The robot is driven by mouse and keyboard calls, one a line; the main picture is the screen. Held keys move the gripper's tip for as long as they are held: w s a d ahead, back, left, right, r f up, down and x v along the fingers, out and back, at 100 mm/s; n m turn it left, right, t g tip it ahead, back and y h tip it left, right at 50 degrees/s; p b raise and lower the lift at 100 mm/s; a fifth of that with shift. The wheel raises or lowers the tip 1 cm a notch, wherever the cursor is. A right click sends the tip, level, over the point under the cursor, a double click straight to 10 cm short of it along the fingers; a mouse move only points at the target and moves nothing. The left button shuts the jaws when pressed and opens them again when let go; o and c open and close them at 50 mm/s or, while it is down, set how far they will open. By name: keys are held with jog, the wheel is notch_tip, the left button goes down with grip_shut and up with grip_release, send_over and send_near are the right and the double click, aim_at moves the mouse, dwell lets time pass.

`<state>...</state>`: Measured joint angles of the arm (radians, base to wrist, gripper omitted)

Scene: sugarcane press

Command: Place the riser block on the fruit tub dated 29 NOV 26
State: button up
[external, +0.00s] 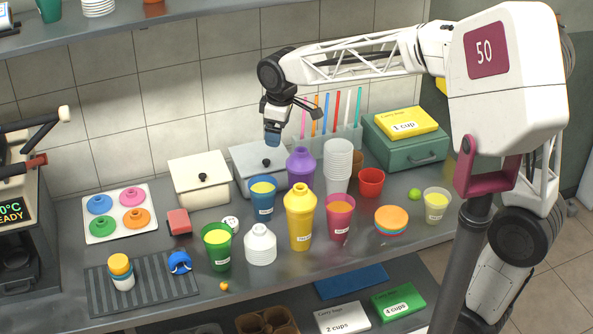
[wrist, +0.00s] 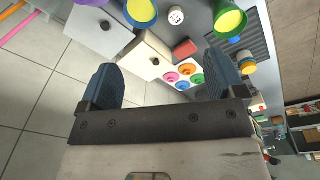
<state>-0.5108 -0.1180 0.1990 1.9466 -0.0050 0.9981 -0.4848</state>
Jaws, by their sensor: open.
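A small red block (external: 179,221), the likely riser block, lies on the counter in front of a cream lidded tub (external: 186,193). A second, greyer lidded tub (external: 250,185) stands to its right. Both lids carry a black knob. I can read no date on either, so I cannot tell which is 29 NOV 26. My gripper (external: 272,138) is open and empty, pointing down above the grey tub, apart from everything. The wrist view shows the red block (wrist: 185,48), cream tub (wrist: 147,60) and grey tub (wrist: 95,32) beyond my spread fingers (wrist: 161,68).
Cups in several colours stand along the counter, with a purple shaker (external: 300,168) and yellow shaker (external: 300,215) right of the block. A straw rack (external: 335,140) and green box (external: 400,153) stand behind right.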

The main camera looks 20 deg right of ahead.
jog(key=s+d+r+m, duration=0.1)
jog(key=s+d+m, duration=0.35)
jog(key=d, duration=0.75)
jog(key=s+d+f+m, duration=0.2)
jog(key=s+d+m, duration=0.1)
jog(key=s+d, duration=0.6)
jog(key=s+d+f+m+t, duration=0.1)
jog(key=s+d+f+m, duration=0.2)
jog(key=s+d, duration=0.7)
jog(key=s+m, duration=0.1)
jog(key=s, duration=0.1)
jog(key=shift+s+d+f+h, duration=0.25)
jog(key=shift+s+f+h, duration=0.05)
jog(key=shift+s, duration=0.05)
